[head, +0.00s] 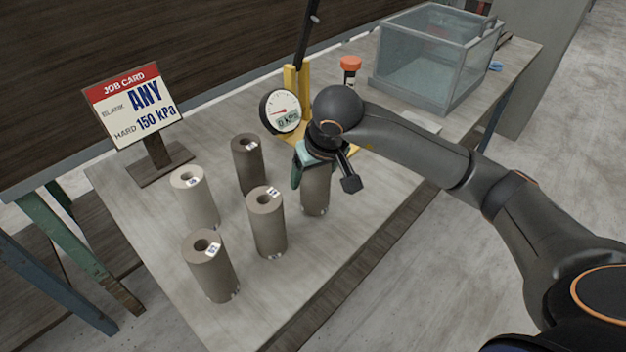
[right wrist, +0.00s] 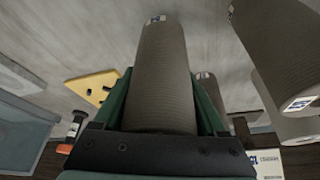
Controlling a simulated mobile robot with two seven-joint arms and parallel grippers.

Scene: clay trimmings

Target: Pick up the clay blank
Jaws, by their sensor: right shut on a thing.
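My right gripper (head: 315,168) is shut on a grey-brown clay blank (head: 316,192) at the right of the group in the head view. In the right wrist view the green fingers lie on both sides of this blank (right wrist: 160,75). I cannot tell whether its base touches the table. Other clay blanks stand upright to the left: a dark one (head: 248,168), a pale one (head: 196,203), a brown one in the middle (head: 268,230) and a front one (head: 211,272). Each has a hole in its top. My left gripper is not in view.
A job card (head: 135,108) on a stand reads "ANY" and "150 kPa". A yellow press-like device with a round gauge (head: 282,111) stands behind the held blank. The near table edge is clear.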

